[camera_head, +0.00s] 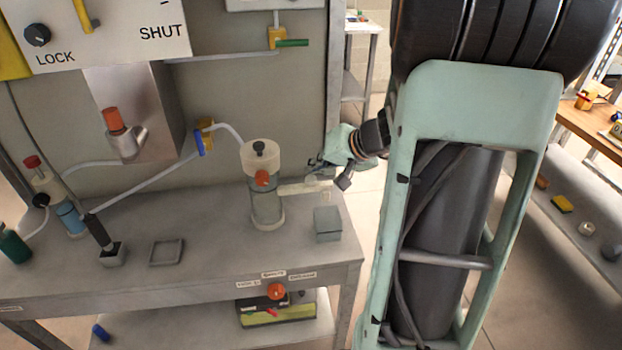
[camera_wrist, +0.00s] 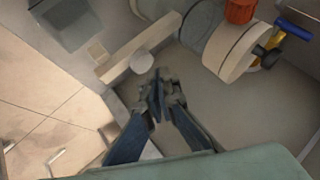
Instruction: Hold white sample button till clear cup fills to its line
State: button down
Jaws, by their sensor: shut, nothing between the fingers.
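The white round sample button (camera_wrist: 142,62) sits on the side of a beige bar (camera_wrist: 130,45) in the wrist view. In the head view this beige bar (camera_head: 298,188) sticks out to the right from the clear-walled canister (camera_head: 266,208). My gripper (camera_wrist: 160,78) is shut and empty, its fingertips close beside the button. I cannot tell whether they touch it. In the head view my gripper (camera_head: 318,168) is small, just above the bar. A grey block (camera_head: 327,222) stands below the bar's end. I cannot make out the clear cup or its line.
The canister has an orange knob (camera_head: 262,178) and a black-knobbed cap. A blue-handled valve (camera_head: 204,141) and pipes are on the panel behind. A square grey tray (camera_head: 166,252) lies on the bench (camera_head: 210,265). The front middle of the bench is clear.

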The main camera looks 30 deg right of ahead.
aim_at(314, 179)
jog(key=shift+f+b, duration=0.95)
jog(key=shift+b, duration=0.55)
dwell(0.7)
jog(key=shift+r, duration=0.15)
dwell(2.4)
jog(key=shift+r+p, duration=0.45)
jog(key=shift+r, duration=0.4)
jog(key=shift+r+p, duration=1.4)
jog(key=shift+r, duration=1.15)
jog(key=shift+d, duration=0.1)
